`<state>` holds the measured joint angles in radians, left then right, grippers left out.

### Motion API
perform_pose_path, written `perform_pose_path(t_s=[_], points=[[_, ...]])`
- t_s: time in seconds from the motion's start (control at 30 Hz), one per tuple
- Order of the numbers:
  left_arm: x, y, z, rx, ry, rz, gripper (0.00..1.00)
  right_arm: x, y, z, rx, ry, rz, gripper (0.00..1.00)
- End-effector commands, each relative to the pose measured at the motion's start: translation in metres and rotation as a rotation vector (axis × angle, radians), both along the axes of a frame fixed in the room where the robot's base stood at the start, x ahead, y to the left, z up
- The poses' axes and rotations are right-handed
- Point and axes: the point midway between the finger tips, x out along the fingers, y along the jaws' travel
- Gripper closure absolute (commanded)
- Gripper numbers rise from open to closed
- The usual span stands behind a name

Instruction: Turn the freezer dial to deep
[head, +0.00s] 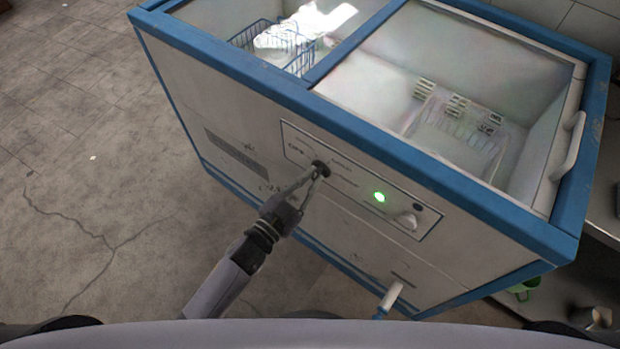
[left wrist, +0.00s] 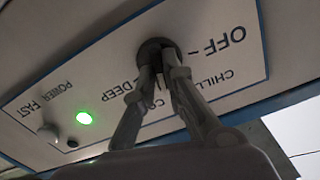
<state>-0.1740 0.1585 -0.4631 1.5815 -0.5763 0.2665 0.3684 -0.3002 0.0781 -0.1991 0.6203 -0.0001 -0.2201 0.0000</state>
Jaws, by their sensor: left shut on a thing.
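The chest freezer (head: 230,105) is white with blue edges, and its control panel (head: 300,143) is on the front. The dark round dial (head: 321,168) is on that panel, partly hidden by my fingers. My left gripper (head: 316,174) is shut on the dial. In the left wrist view, the fingertips (left wrist: 160,62) meet at the dial (left wrist: 154,46). The labels OFF, CHILL and DEEP show around it, upside down. The dial's pointer is hidden, so I cannot tell its setting. My right gripper is not in view.
A green light (head: 379,197) is lit right of the dial; it also shows in the left wrist view (left wrist: 84,118). A pale knob (head: 407,219) sits farther right. A handle (head: 569,146) is on the glass lid. Cracked floor (head: 90,200) lies clear at left.

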Motion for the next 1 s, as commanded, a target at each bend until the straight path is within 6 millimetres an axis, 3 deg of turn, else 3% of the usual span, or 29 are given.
perform_pose_path(t_s=[1.0], points=[[-0.002, -0.002, -0.003, 0.737, -0.533, 0.000, 1.00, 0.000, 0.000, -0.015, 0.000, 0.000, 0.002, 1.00]])
